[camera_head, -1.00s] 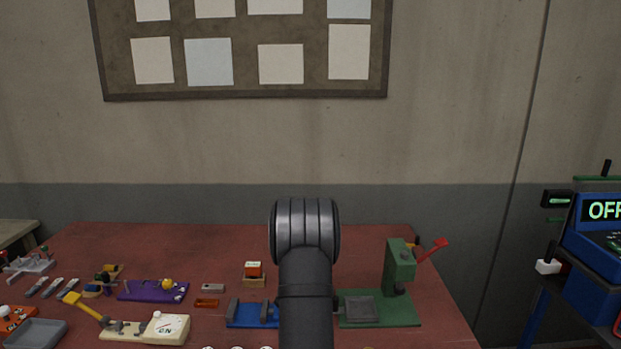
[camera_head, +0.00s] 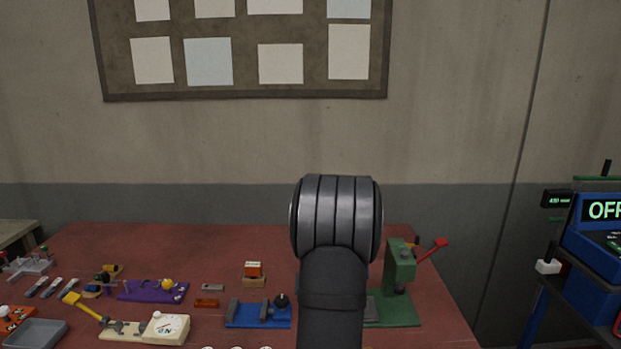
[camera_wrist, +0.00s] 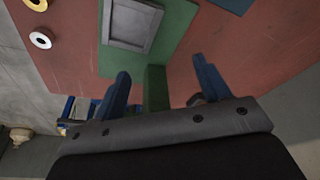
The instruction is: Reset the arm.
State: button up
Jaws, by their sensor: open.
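My arm rises in the middle of the head view, in front of the red table (camera_head: 220,257); my gripper is out of that view. In the wrist view my gripper (camera_wrist: 160,88) shows two blue fingers spread wide apart, with nothing held between them. Beyond the fingers in the wrist view lie the green base (camera_wrist: 172,35) of a press and its grey square plate (camera_wrist: 131,24). The green press (camera_head: 399,268) with a red lever stands right of my arm in the head view, its left part hidden by the arm.
A blue fixture (camera_head: 245,314) with a dark knob sits left of my arm. A purple fixture (camera_head: 140,291), a cream gauge block (camera_head: 158,330) and a grey tray (camera_head: 36,332) are further left. Blue equipment with an "OFF" display (camera_head: 603,210) stands at right. Two rings (camera_wrist: 40,40) show in the wrist view.

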jog(key=s+d+r+m+g+h, duration=0.1)
jog(key=s+d+m+g+h, duration=0.2)
jog(key=m, duration=0.4)
jog(key=shift+t+y, duration=0.4)
jog(key=shift+t, duration=0.3)
jog(key=f, duration=0.8)
jog(key=shift+s+d+f, duration=0.1)
jog(key=shift+s+f, duration=0.2)
jog(key=shift+f, duration=0.1)
